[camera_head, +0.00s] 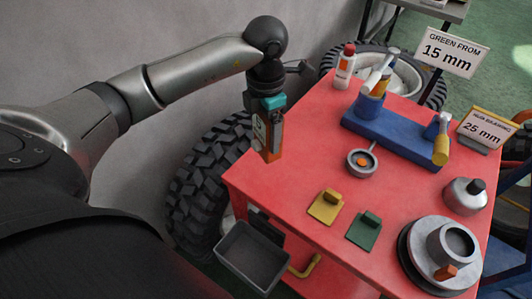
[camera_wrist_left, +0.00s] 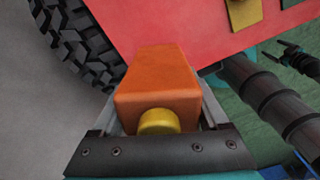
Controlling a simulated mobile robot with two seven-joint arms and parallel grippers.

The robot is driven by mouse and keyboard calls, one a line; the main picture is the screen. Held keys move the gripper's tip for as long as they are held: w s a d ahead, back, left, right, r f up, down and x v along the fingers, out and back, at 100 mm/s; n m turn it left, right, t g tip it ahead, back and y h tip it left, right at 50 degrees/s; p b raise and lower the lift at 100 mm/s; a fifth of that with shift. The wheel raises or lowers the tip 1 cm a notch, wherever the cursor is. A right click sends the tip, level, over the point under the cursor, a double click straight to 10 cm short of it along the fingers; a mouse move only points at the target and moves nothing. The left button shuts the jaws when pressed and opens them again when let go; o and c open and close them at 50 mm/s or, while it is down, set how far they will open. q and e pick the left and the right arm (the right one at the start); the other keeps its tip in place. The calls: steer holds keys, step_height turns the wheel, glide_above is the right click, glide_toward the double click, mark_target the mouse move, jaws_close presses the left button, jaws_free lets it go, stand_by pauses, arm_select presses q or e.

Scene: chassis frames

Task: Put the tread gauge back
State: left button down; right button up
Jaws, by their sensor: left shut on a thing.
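My left gripper (camera_head: 267,135) is shut on an orange block-shaped tool, which I take to be the tread gauge (camera_head: 273,149). It hangs in the air at the far left edge of the red cart top (camera_head: 300,181). In the left wrist view the orange tool (camera_wrist_left: 157,82) sits between the fingers, with a round yellow knob (camera_wrist_left: 158,121) on the end near the camera. A blue rack (camera_head: 394,138) stands on the cart, with a cup of tools and a yellow-handled tool.
A yellow tag (camera_head: 324,208), a green tag (camera_head: 362,232), a round grey dish (camera_head: 361,163), a grey pot (camera_head: 464,196) and a hub (camera_head: 431,269) lie on the cart. A grey bin (camera_head: 252,258) hangs at its side. A tyre (camera_head: 203,185) stands left.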

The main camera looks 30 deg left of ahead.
mark_target(266, 151)
arm_select(q)
steer(key=shift+f+b, duration=0.45)
steer(key=shift+f, duration=2.9)
steer(key=shift+f, duration=0.2)
jaws_free()
steer(key=shift+r, duration=0.25)
step_height(266, 151, up, 12)
steer(key=shift+f+p, duration=0.1)
steer(key=shift+p, duration=0.85)
